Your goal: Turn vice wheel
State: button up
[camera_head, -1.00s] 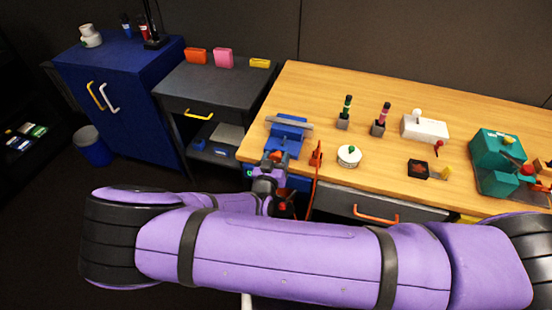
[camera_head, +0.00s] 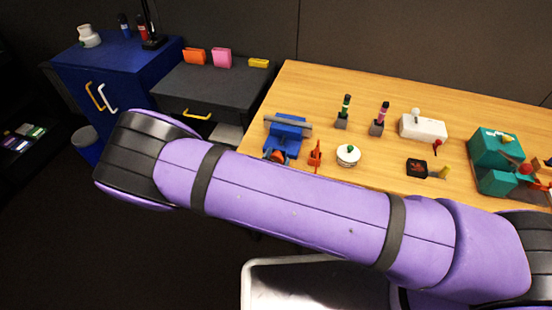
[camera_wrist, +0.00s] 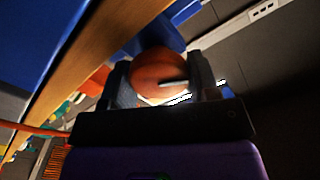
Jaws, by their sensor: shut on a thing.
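The blue vice (camera_head: 287,132) with a grey bar sits at the front left edge of the wooden workbench in the head view. Its round orange-red wheel (camera_head: 277,157) shows partly at the vice's front, just above my purple arm. In the wrist view the wheel (camera_wrist: 157,68) fills the space between the two dark fingers of my gripper (camera_wrist: 163,82), which is shut on it. In the head view my arm hides my gripper.
A red-orange clamp-like tool (camera_head: 315,156) stands right of the vice, beside a white round item with a green knob (camera_head: 348,155). A teal machine (camera_head: 494,150) stands at the bench's right. A light tray (camera_head: 300,285) shows below my arm.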

dwell(0.3)
jog(key=o, duration=0.6)
jog(key=v, duration=1)
jog(key=shift+s+a, duration=0.15)
jog(key=shift+s, duration=0.25)
